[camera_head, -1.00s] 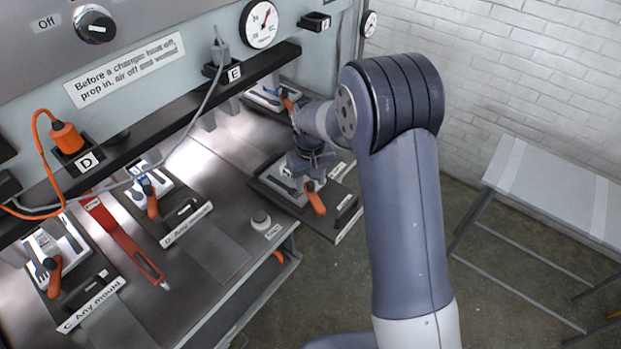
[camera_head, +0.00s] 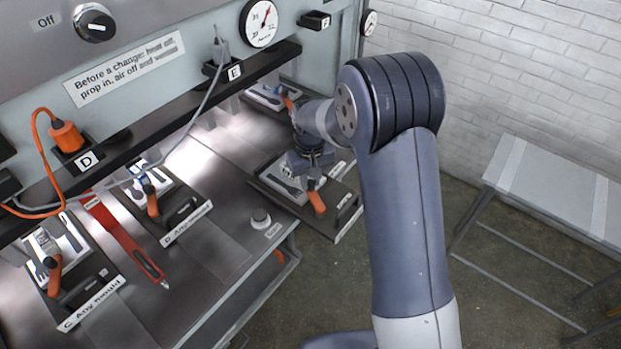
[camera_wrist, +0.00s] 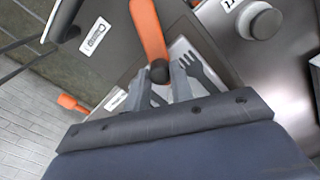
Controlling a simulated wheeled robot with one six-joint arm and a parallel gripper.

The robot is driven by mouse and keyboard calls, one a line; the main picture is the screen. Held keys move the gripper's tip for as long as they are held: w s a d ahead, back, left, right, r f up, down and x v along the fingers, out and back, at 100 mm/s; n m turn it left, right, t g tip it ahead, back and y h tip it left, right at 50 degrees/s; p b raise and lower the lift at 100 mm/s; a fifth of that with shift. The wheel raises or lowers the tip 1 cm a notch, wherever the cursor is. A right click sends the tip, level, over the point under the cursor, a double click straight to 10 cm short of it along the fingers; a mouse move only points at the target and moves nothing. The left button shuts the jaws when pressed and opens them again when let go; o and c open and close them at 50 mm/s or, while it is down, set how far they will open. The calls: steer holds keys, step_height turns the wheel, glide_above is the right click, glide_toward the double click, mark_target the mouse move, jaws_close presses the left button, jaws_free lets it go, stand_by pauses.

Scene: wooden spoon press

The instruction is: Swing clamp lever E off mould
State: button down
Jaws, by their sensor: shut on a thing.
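Clamp lever E has an orange handle (camera_head: 317,202) and lies over the front of mould E (camera_head: 270,188), a plate with a pale inset at the right end of the bench. In the wrist view the orange lever (camera_wrist: 149,32) runs up from a dark round end between my fingers. My gripper (camera_wrist: 160,82) is shut on the lever near that end. A dark fork shape (camera_wrist: 200,72) shows in the pale inset beside it. In the head view my gripper (camera_head: 311,178) is above the mould, and its fingertips are partly hidden.
Moulds with orange levers stand to the left (camera_head: 152,200) and far left (camera_head: 54,275). Another orange lever (camera_head: 288,103) is behind my wrist. A red bar (camera_head: 122,240) lies between the left moulds. A round button (camera_head: 261,218) is at the bench front. A table (camera_head: 560,180) stands right.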

steer(key=shift+d, duration=0.1)
steer(key=m, duration=0.1)
steer(key=d+m+b, duration=0.1)
steer(key=shift+w+d+m, duration=0.2)
steer(key=shift+w+m, duration=0.05)
steer(key=shift+m, duration=0.15)
steer(key=d+m+b, duration=0.1)
steer(key=d+m, duration=0.1)
steer(key=m, duration=0.1)
steer(key=shift+m+b, duration=0.3)
steer(key=shift+b, duration=0.1)
steer(key=m, duration=0.1)
steer(key=d+m, duration=0.1)
steer(key=shift+s+d+m+b, duration=0.15)
steer(key=shift+d+m+b, duration=0.05)
steer(key=shift+m+b, duration=0.15)
steer(key=shift+s+d+m+b, duration=0.25)
steer(key=shift+d+m, duration=0.15)
steer(key=shift+m, duration=0.45)
steer(key=shift+s+d+m+b, duration=0.15)
steer(key=shift+s+d+m, duration=0.2)
steer(key=shift+m, duration=0.45)
steer(key=shift+w+d, duration=0.1)
steer(key=c, duration=1.2)
jaws_free()
steer(key=shift+c, duration=0.2)
